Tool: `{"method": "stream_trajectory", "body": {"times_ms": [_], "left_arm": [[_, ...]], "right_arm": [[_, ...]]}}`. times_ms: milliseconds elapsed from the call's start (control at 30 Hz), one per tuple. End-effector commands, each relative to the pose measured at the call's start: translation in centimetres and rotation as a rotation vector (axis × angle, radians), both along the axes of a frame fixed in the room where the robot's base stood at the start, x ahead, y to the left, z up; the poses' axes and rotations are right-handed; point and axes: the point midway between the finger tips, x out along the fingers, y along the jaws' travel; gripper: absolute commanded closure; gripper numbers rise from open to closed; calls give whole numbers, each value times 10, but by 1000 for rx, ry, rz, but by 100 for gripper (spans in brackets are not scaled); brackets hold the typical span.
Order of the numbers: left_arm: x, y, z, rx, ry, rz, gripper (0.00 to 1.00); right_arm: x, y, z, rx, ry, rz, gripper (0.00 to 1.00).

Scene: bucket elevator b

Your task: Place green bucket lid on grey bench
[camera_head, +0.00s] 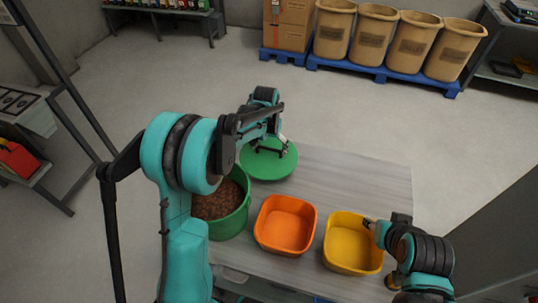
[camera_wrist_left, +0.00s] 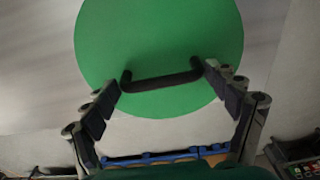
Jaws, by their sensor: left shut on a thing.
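The round green bucket lid (camera_head: 266,169) is at the far left corner of the grey bench (camera_head: 362,183). It lies flat, at or just above the surface; I cannot tell if it touches. My left gripper (camera_head: 271,147) is over the lid, shut on its black handle. In the left wrist view the lid (camera_wrist_left: 160,35) fills the upper middle, with a fingertip at each end of the handle (camera_wrist_left: 163,82). The green bucket (camera_head: 228,222), full of brown granules, is partly hidden behind my left arm. My right gripper (camera_head: 371,223) is at the yellow bin's upper right rim; its jaw state is unclear.
An orange bin (camera_head: 284,226) and a yellow bin (camera_head: 350,245) stand on the bench, right of the bucket. The bench's far right part is bare. Several tan barrels (camera_head: 375,38) stand on blue pallets at the back. Open floor lies between.

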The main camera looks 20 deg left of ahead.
Motion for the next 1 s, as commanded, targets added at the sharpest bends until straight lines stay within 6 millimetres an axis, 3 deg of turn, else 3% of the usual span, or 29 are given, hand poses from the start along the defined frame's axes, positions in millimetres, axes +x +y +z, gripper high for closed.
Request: {"method": "stream_trajectory", "body": {"times_ms": [200,567,600,633,1000], "left_arm": [[0,-1,-33,0,0,0,45],[0,-1,-36,0,0,0,45],[0,-1,-36,0,0,0,8],[0,-1,-35,0,0,0,0],[0,-1,-34,0,0,0,0]], "right_arm": [[0,0,-13,0,0,0,60],[0,0,-15,0,0,0,60],[0,0,-15,0,0,0,60],[0,0,-14,0,0,0,60],[0,0,-13,0,0,0,60]]}}
